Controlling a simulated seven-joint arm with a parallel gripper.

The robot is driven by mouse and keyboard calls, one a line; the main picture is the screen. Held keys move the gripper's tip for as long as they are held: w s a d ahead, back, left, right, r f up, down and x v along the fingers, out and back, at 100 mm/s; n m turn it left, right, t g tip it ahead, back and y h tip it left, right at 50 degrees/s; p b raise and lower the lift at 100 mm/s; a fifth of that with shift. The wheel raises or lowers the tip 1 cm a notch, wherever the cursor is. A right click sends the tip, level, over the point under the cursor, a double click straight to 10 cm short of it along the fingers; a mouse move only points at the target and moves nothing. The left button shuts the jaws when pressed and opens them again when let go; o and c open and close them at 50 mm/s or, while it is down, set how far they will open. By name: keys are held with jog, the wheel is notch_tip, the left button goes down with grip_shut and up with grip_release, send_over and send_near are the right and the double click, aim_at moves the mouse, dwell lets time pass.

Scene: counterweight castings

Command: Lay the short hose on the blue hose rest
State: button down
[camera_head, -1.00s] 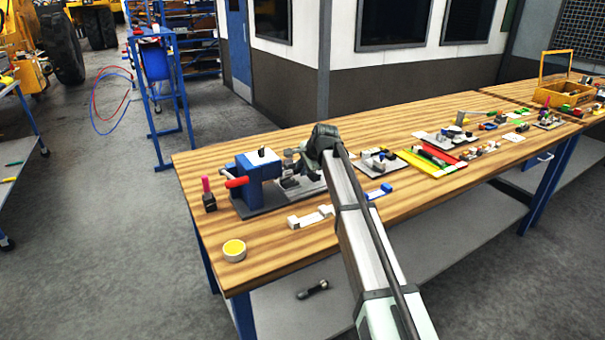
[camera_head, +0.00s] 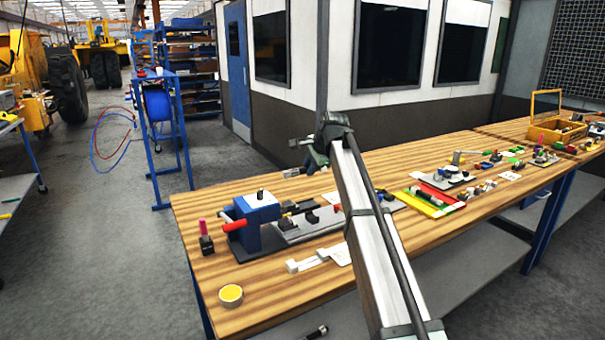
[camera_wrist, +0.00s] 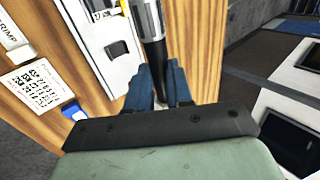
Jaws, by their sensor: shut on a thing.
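My gripper (camera_head: 312,160) is raised above the far edge of the bench, and in the wrist view its dark blue fingers (camera_wrist: 157,85) are shut on the short hose (camera_wrist: 156,56). The hose is black with a silver ribbed end fitting (camera_wrist: 147,20) pointing away past the fingers. Its other end is hidden by the gripper. A silver end also shows by the gripper in the head view. A small blue piece (camera_wrist: 72,110), which looks like part of the blue hose rest, lies on the bench in the wrist view. My arm appears to cover it in the head view.
A blue machine with a red handle (camera_head: 250,215) stands at the bench's left. A white rest marked CRIMP (camera_wrist: 12,38) lies beside a printed card (camera_wrist: 32,85). A yellow disc (camera_head: 231,295) sits near the front corner. Coloured trays (camera_head: 432,198) and small parts stand farther right.

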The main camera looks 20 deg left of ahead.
jog(key=d+f, duration=0.6)
jog(key=d, duration=0.5)
jog(key=w+d+f, duration=0.1)
jog(key=d+f, duration=0.5)
jog(key=d, duration=0.6)
jog(key=shift+w+f, duration=0.2)
jog(key=shift+f, duration=0.1)
jog(key=shift+d, duration=0.1)
jog(key=shift+f, duration=0.2)
jog(key=shift+f, duration=2.6)
jog(key=shift+f, duration=0.7)
jog(key=c, duration=0.9)
grip_release()
jog(key=shift+c, duration=0.2)
